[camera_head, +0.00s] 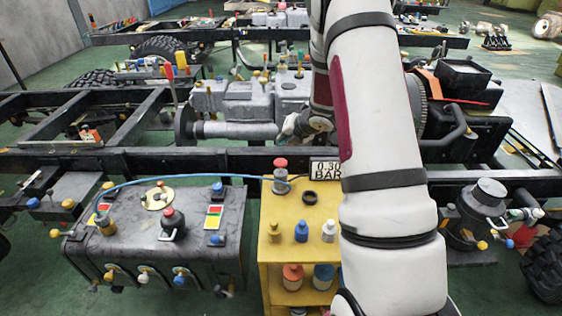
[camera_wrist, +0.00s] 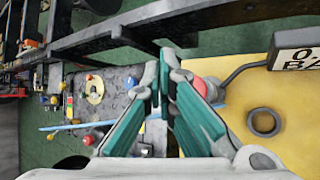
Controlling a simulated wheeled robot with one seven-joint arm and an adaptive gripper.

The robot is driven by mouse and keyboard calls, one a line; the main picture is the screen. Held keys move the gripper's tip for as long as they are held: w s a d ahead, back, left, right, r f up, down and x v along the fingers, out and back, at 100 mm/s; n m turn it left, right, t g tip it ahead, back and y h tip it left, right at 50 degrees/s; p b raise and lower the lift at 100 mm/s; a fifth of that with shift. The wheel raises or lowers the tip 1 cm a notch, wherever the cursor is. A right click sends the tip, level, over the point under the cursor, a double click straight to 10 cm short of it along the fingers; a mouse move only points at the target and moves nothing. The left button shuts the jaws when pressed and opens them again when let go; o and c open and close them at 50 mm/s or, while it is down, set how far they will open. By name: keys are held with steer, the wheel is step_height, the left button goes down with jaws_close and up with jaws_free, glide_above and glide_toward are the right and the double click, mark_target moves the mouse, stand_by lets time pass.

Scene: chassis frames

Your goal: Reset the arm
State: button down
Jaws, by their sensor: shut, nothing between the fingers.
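My gripper (camera_wrist: 162,78) shows in the wrist view with its two teal-padded fingers together at the tips and nothing between them. It points down over the area between the dark tank and the yellow stand. In the head view my white arm rises through the right of the middle and bends down again near the top. Much of the wrist and gripper is hard to make out there against the grey machinery.
A dark tank (camera_head: 150,255) with colored caps stands at left. The yellow stand (camera_head: 272,252) holds several bottles, a black ring (camera_head: 310,198) and a pressure sign (camera_head: 326,169). A blue hose (camera_head: 140,181) crosses above the tank. Black chassis rails (camera_head: 130,161) run behind.

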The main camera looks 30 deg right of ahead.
stand_by(0.5)
steer(key=s+a+r+m+h, duration=0.2)
steer(key=s+a+r+m, duration=0.15)
steer(key=r+m, duration=0.5)
steer(key=s+a+r+m+h, duration=0.25)
steer(key=s+r+m, duration=0.25)
steer(key=r, duration=0.6)
steer(key=s+a+r+m+g+y, duration=0.1)
steer(key=s+a+m, duration=0.6)
steer(key=s, duration=0.7)
steer(key=s+a+r+m+g+y, duration=0.1)
steer(key=s+a+m+g+y, duration=0.2)
steer(key=s+a+m, duration=0.4)
steer(key=s+a+g, duration=0.1)
steer(key=s+a, duration=0.4)
steer(key=s, duration=0.3)
steer(key=shift+s+r, duration=0.15)
steer(key=shift+r, duration=0.2)
